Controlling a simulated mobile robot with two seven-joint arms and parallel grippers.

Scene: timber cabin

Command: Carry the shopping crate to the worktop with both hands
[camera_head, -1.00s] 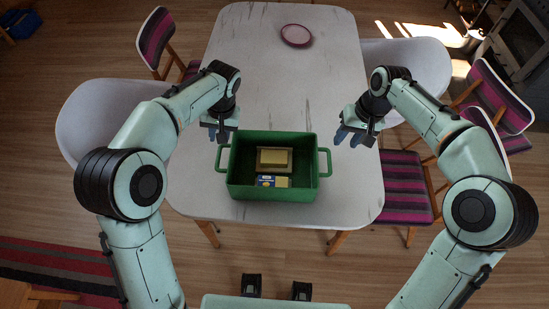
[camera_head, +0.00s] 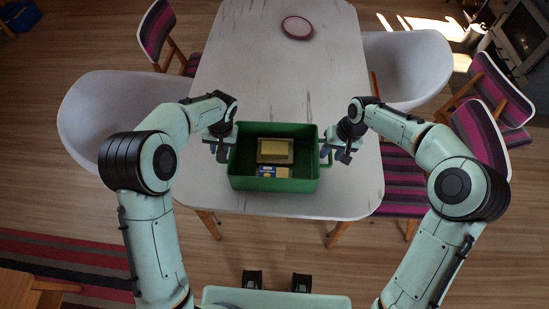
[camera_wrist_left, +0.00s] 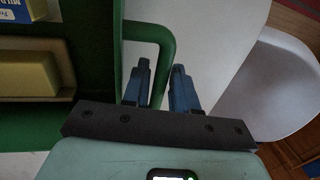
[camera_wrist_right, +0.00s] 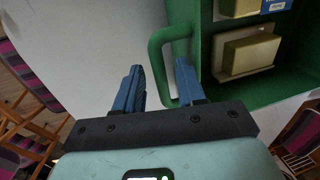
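The green shopping crate (camera_head: 272,185) stands on the pale table near its front edge. It holds a yellowish block in a tray (camera_head: 275,151) and a small blue and yellow packet (camera_head: 268,172). My left gripper (camera_head: 221,154) is at the crate's left handle; in the left wrist view its open fingers (camera_wrist_left: 162,85) sit on either side of the green handle bar (camera_wrist_left: 163,45). My right gripper (camera_head: 342,154) is at the right handle; in the right wrist view its open fingers (camera_wrist_right: 158,85) have the handle bar (camera_wrist_right: 155,58) between them. Contact is not clear. I cannot identify the worktop.
The marble-patterned table (camera_head: 275,75) is clear behind the crate, except for a pink plate (camera_head: 297,27) at the far end. White chairs (camera_head: 110,120) and striped chairs (camera_head: 405,185) stand around the table. A striped rug (camera_head: 60,260) lies at lower left.

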